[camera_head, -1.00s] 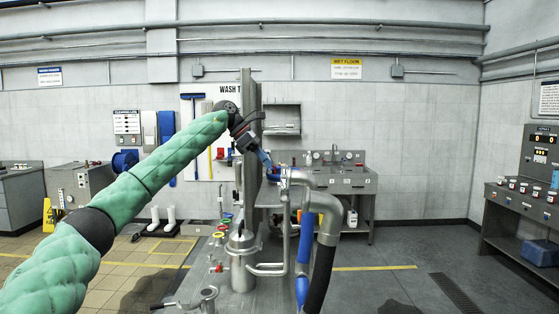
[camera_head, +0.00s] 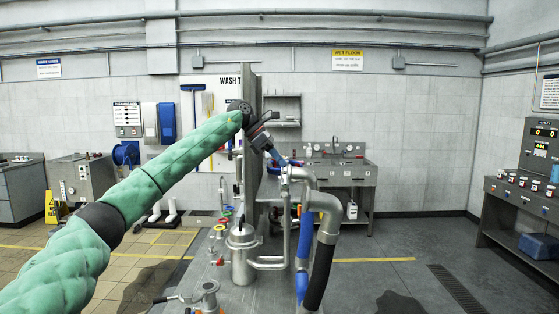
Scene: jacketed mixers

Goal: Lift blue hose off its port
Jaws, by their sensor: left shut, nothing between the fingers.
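The blue hose (camera_head: 304,246) hangs down beside a black hose (camera_head: 319,275) at the centre right. My left gripper (camera_head: 278,157), on the green-sleeved arm, is shut and empty, pointing down and right just above and left of the pipe top. I cannot tell whether it touches anything. My right gripper is out of view.
A tall grey metal panel (camera_head: 251,100) stands right behind my left gripper. The jacketed vessel (camera_head: 242,240) and its pipes stand below. A sink bench (camera_head: 345,175) is behind, and a control console (camera_head: 520,200) is at far right. The floor between is open.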

